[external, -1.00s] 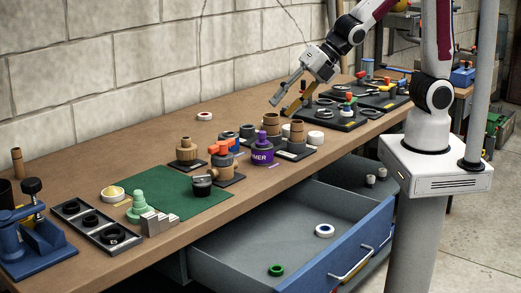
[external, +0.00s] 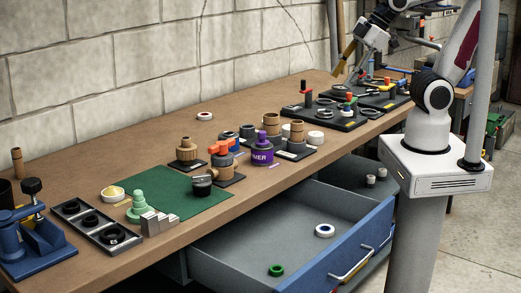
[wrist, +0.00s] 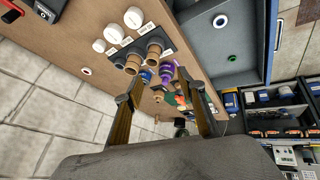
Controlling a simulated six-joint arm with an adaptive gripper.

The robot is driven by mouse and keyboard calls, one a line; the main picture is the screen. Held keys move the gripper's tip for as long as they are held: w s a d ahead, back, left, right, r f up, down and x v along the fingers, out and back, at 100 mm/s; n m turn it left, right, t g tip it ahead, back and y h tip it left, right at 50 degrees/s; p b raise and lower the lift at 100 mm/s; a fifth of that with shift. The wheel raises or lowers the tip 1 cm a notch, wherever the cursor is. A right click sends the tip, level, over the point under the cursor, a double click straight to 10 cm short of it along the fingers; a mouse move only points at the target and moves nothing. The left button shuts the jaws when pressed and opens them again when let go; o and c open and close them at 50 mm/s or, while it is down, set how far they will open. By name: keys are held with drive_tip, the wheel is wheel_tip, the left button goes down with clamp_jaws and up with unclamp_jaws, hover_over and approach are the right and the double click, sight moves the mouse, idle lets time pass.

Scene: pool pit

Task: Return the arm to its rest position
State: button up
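My gripper (external: 350,70) hangs in the air above the far right part of the workbench (external: 235,110), near the wall. Its fingers point down and look brownish-gold and grey. In the wrist view my gripper (wrist: 162,78) shows two fingers spread apart with nothing held between them. The bench fittings seen past the fingertips lie well beyond them.
A black tray (external: 322,123) with rings and posts lies on the bench below my gripper. A purple primer can (external: 262,152), brown fittings and a green mat (external: 178,195) lie nearer the camera. The blue drawer (external: 335,262) stands open, with a white ring (external: 324,230) and a green ring (external: 276,270) inside.

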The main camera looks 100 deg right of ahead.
drive_tip(key=s+m, duration=0.1)
drive_tip(key=s, duration=0.1)
drive_tip(key=s+m, duration=0.3)
drive_tip(key=shift+s+a+r+m+g+y, duration=0.15)
drive_tip(key=shift+s+a+m+g+y, duration=0.15)
drive_tip(key=shift+s+a+m, duration=0.1)
